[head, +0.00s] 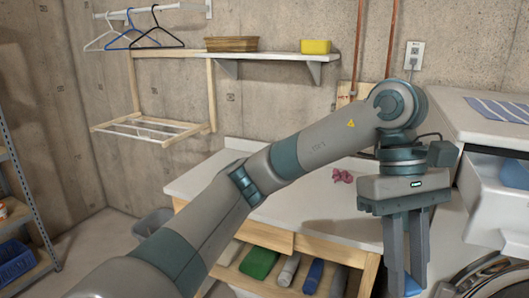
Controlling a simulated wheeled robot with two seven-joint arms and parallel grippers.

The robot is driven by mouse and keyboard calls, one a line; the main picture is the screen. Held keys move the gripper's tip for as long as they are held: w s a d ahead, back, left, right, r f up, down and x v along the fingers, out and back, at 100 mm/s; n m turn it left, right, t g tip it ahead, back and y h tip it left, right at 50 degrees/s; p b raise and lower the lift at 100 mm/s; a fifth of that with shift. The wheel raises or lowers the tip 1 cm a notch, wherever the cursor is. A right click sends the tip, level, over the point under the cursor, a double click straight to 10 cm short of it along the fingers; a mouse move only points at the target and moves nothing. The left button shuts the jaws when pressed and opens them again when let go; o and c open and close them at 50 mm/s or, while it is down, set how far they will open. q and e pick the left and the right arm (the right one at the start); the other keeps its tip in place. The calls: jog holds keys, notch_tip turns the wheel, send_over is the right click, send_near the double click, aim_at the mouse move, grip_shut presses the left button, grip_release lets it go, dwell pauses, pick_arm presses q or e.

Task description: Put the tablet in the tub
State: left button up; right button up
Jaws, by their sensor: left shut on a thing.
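My left gripper (404,288) points down at the lower right, in front of the washing machine and the right end of the counter. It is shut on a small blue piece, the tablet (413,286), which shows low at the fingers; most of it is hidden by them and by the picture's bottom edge. No tub can be made out for certain. My right gripper is not in view.
A white counter (225,182) holds a crumpled pink cloth (342,176). Rolled towels (260,263) lie below it. A grey bin (152,224) stands left. A wall shelf (265,55) holds a basket (231,44) and a yellow box (316,47). A white drawer (497,205) juts out right.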

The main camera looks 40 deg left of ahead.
pick_arm(q)
jog(key=w+a+f+m+y, duration=0.1)
jog(key=w+a+f+m, duration=0.2)
jog(key=f, duration=0.3)
jog(key=w+a+f+m+g+y, duration=0.1)
jog(key=w+a+f+m, duration=0.2)
jog(key=f, duration=0.3)
jog(key=w+a+f+m+y, duration=0.2)
jog(key=w+a+f+m, duration=0.1)
jog(key=f, duration=0.4)
jog(key=shift+w+a+m+g, duration=0.35)
jog(key=shift+a+m, duration=0.4)
jog(key=shift+m, duration=0.45)
jog(key=shift+s+a, duration=0.15)
jog(key=shift+a, duration=0.05)
